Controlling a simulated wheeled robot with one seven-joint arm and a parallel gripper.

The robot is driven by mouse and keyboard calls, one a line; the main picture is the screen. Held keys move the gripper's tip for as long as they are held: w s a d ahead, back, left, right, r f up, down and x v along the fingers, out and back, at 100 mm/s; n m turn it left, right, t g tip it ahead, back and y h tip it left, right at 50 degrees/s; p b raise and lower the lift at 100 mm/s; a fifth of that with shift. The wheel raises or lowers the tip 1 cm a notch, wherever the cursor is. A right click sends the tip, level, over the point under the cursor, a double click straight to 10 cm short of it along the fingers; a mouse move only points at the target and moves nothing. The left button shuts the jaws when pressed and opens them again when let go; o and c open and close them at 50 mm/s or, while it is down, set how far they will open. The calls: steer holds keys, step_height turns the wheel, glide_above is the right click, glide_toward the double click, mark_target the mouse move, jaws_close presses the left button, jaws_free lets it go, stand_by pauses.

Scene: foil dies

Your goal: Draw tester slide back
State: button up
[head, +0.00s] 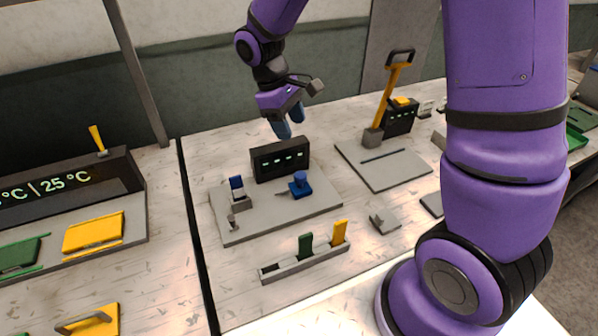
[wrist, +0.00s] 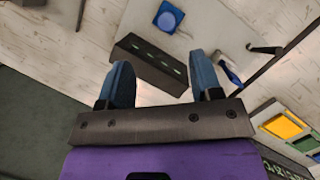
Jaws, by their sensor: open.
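The tester is a grey plate (head: 262,218) with a black display box (head: 280,158) at its back. A blue round knob on a square blue base (head: 300,185), seemingly the slide, sits on the plate in front of the box. It also shows in the wrist view (wrist: 168,17). My gripper (head: 289,122) is open and empty, above and behind the display box. In the wrist view my gripper (wrist: 162,75) has its blue fingers apart, with the box (wrist: 150,64) beyond them and the knob farther off.
A rack (head: 305,262) with a green and a yellow tab stands in front of the plate. A second plate (head: 385,165) with a tall yellow lever (head: 391,95) is to the right. A temperature display (head: 65,190) is at left.

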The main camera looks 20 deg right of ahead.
steer(key=n, duration=0.1)
glide_toward(300, 175)
steer(key=shift+g, duration=0.4)
steer(key=x, duration=0.9)
steer(key=shift+w+d+f, duration=0.1)
steer(key=shift+w+f, duration=0.15)
steer(key=shift+w, duration=0.1)
steer(key=shift+c, duration=0.3)
